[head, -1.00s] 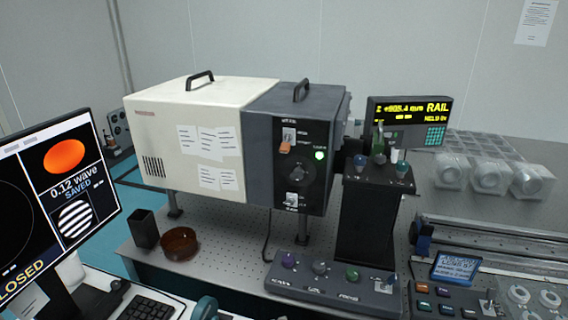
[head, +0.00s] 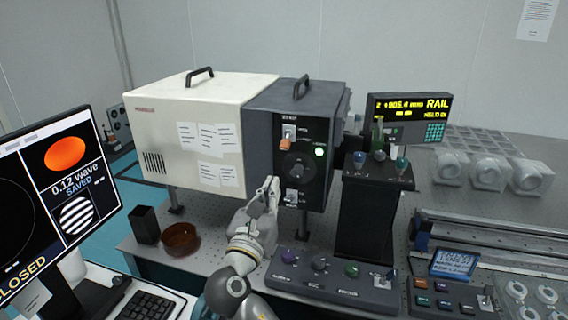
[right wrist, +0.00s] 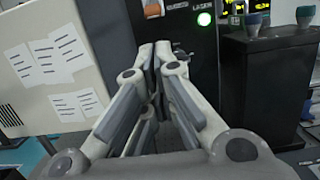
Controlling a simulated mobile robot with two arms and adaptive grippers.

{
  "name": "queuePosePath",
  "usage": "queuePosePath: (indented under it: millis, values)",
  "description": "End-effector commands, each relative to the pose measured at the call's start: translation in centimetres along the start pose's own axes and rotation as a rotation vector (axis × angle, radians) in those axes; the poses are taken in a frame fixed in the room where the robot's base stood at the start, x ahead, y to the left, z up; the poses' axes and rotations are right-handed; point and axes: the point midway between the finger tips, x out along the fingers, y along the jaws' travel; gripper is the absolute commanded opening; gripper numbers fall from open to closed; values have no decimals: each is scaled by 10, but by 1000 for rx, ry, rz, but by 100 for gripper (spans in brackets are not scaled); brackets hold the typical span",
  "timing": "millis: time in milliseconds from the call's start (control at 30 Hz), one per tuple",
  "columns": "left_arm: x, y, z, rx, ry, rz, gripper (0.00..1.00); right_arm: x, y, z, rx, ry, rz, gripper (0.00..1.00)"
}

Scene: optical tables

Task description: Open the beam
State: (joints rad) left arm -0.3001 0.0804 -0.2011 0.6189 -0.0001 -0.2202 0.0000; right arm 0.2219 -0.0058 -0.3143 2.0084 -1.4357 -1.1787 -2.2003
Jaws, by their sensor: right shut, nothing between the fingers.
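The laser box has a cream housing (head: 185,135) and a dark front panel (head: 300,165) with an orange switch near the top, a lit green lamp (head: 320,151), a round black knob (head: 297,166) and a small switch (head: 291,197) on a pale plate low down. My right gripper (head: 271,184) is shut and empty, just left of the low switch; I cannot tell whether it touches. In the right wrist view its fingertips (right wrist: 155,50) meet in front of the panel and hide its lower part. The monitor (head: 58,205) reads "CLOSED". My left gripper is not in view.
A dark pedestal (head: 368,215) with coloured knobs stands right of the box. A low control console (head: 330,282) lies in front. A black cup (head: 145,225) and a brown dish (head: 180,240) stand left of my arm. A rail (head: 500,235) runs at the right.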

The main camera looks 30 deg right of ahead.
Motion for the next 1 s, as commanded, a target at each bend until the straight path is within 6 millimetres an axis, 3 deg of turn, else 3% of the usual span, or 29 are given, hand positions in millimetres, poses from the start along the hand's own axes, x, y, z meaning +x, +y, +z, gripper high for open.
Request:
queuePosePath:
  millis: [367,800,1000]
  values:
    - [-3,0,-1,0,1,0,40,9,0,0,1,1,0,0]
    - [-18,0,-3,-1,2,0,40,84,0,0,0,2,0,0]
    - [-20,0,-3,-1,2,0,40,99,0,-1,3,4,1,0]
